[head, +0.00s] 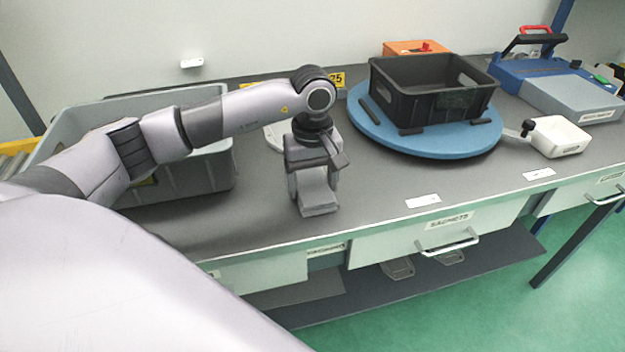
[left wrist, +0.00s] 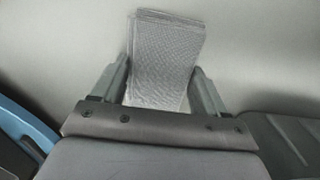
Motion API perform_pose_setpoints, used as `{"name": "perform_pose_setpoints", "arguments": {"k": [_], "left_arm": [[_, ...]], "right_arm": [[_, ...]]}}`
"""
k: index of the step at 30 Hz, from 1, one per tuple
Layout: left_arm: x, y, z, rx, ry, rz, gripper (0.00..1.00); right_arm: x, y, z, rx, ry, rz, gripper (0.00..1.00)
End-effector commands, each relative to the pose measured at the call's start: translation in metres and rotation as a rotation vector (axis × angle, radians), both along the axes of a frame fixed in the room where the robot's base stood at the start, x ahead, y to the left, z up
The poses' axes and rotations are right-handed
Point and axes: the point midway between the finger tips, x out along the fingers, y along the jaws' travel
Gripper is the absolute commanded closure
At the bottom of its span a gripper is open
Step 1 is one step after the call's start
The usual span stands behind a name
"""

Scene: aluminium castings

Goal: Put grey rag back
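My left gripper (head: 316,190) points down over the grey worktop, near its front edge. In the left wrist view, the grey rag (left wrist: 165,55) is a folded, finely woven pad between the two fingers (left wrist: 160,85). The fingers touch its two sides, and the gripper looks shut on it. The rag reaches past the fingertips. In the head view, the rag is hard to tell from the gripper, and whether its lower end touches the worktop is unclear. My right gripper is not in view.
A black crate (head: 432,108) stands on a blue turntable (head: 470,140) to the right. A large grey bin (head: 222,175) is at left behind my arm. The worktop (head: 385,190) right of my gripper is mostly clear.

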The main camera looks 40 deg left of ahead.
Motion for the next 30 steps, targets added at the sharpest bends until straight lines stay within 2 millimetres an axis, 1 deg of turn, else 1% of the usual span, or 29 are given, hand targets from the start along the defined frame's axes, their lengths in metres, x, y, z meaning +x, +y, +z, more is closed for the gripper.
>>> {"name": "perform_pose_setpoints", "arguments": {"k": [1, 2, 10, 14, 17, 24, 27, 30], "left_arm": [[0.0, 0.0, 0.0, 0.0, 0.0, 0.0, 0.09], [0.0, 0.0, 0.0, 0.001, 0.001, 0.0, 0.03], [0.0, 0.0, 0.0, 0.001, 0.001, 0.001, 0.03], [0.0, 0.0, 0.006, 0.0, 0.0, 0.001, 0.03], [0.001, 0.0, 0.02, 0.0, -0.004, 0.001, 0.03], [0.001, 0.0, 0.074, 0.0, -0.005, 0.0, 0.03], [0.001, 0.0, 0.093, -0.001, -0.004, 0.001, 0.03], [0.001, 0.0, 0.108, 0.0, -0.004, 0.002, 0.03]], "right_arm": [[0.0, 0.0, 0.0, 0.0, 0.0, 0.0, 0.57], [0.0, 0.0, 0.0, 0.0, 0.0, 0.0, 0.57], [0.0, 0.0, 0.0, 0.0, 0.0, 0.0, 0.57], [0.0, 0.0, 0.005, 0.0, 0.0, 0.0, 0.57], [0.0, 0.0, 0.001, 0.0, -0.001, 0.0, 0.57], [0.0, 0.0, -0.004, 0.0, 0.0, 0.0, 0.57], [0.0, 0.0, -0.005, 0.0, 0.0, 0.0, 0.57], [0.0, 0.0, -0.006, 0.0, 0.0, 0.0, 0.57]]}}
